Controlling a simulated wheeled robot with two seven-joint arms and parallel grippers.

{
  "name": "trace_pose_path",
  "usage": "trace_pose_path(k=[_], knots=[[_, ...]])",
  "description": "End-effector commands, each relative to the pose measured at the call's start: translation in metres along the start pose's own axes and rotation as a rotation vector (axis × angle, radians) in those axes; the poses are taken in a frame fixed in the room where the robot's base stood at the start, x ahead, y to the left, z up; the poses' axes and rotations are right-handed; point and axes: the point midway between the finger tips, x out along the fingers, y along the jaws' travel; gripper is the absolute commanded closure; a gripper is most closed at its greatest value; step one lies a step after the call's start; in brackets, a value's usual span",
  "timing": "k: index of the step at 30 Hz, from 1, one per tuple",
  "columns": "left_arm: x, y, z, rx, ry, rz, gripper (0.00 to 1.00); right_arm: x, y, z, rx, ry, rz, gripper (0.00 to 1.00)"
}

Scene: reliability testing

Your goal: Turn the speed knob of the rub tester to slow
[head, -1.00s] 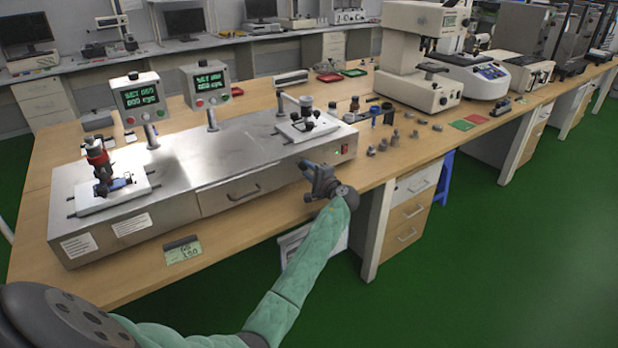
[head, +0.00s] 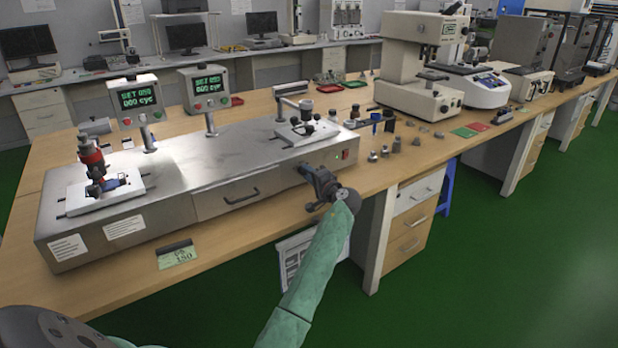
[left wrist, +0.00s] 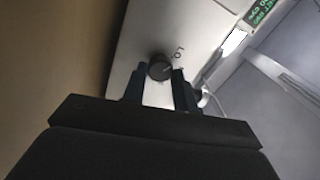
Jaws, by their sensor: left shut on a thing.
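The rub tester (head: 190,160) is a long grey metal machine on the wooden bench, with two raised green-lit displays. My left gripper (head: 304,171) is at the right part of the tester's front, pointing into the panel. In the left wrist view its two fingers (left wrist: 157,82) are closed on the knob's sides. The knob is hidden behind the gripper in the head view. My right gripper is not in view.
A red switch (head: 345,154) is on the front panel right of my left gripper. A drawer handle (head: 241,196) is to its left. Small metal weights (head: 385,151) stand on the bench right of the tester. Green floor is open in front.

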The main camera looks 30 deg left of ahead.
Motion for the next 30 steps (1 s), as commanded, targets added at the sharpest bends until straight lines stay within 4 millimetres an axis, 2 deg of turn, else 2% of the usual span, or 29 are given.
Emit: trace_pose_path(k=[11, 12, 15, 24, 30], knots=[[-0.001, 0.003, 0.001, -0.001, -0.002, 0.004, 0.94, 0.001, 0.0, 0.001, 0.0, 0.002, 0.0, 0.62], [-0.001, 0.003, 0.001, -0.001, -0.002, 0.004, 0.66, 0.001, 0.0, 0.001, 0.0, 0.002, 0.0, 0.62], [-0.001, 0.003, 0.001, -0.001, -0.001, 0.003, 0.5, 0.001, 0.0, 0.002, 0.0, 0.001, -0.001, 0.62], [-0.002, 0.001, 0.0, -0.002, 0.0, 0.002, 0.5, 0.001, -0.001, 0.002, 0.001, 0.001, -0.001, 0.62], [-0.023, 0.003, 0.001, -0.003, 0.0, 0.002, 0.5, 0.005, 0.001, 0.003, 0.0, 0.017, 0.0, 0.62]])
